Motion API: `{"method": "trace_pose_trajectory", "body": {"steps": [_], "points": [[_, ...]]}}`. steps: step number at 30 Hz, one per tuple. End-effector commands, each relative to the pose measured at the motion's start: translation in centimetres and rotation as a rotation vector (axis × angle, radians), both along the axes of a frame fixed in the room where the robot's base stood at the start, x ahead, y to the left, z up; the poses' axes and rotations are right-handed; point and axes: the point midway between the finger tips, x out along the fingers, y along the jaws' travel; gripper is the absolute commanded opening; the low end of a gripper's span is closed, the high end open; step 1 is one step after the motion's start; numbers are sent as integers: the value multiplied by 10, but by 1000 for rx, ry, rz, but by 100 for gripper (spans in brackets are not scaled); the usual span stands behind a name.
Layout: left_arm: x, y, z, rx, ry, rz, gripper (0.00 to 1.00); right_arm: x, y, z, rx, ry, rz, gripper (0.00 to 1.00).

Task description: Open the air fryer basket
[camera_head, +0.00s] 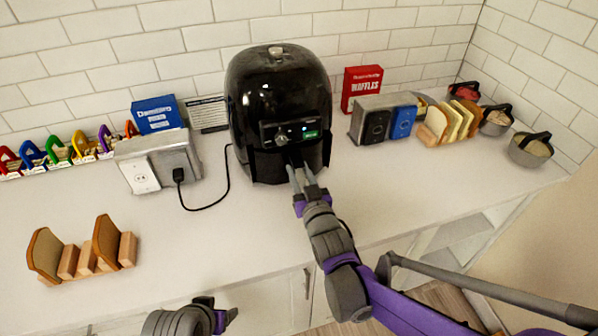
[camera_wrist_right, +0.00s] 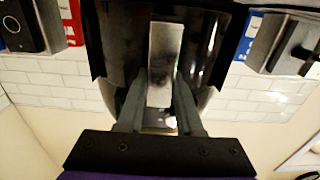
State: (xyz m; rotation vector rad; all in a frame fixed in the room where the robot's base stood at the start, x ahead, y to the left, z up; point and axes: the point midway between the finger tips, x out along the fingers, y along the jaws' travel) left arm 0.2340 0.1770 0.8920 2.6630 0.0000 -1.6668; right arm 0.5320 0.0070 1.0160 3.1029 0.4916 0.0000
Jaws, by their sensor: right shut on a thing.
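The air fryer (camera_head: 278,90) is black and glossy and stands upright on the counter against the tiled wall. Its front has a small control panel with lit marks. My right gripper (camera_head: 296,170) reaches its front, just below the panel, and is shut on the basket handle. In the right wrist view the grey fingers (camera_wrist_right: 158,100) lie on both sides of the metallic handle (camera_wrist_right: 164,65). The basket looks closed, but the arm hides part of the front. My left gripper (camera_head: 218,315) is at the bottom edge, low in front of the counter; its fingers are not clear.
A white and grey outlet box (camera_head: 160,160) with a plugged-in black cord stands left of the fryer. A bread-slice rack (camera_head: 83,255) sits at the front left. A red waffles box (camera_head: 362,88) and toaster (camera_head: 372,125) stand right. The counter before the fryer is clear.

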Motion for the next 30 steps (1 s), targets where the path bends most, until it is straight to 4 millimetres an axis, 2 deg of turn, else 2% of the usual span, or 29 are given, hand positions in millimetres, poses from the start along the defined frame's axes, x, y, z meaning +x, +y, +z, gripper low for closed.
{"method": "trace_pose_trajectory", "body": {"steps": [26, 30], "points": [[0, 0, 0, 0, 0, 0, 69, 0, 0, 0, 0, 0, 0, 0], [0, 0, 0, 0, 0, 0, 69, -6, -2, 0, 0, 0, 0, 0]]}}
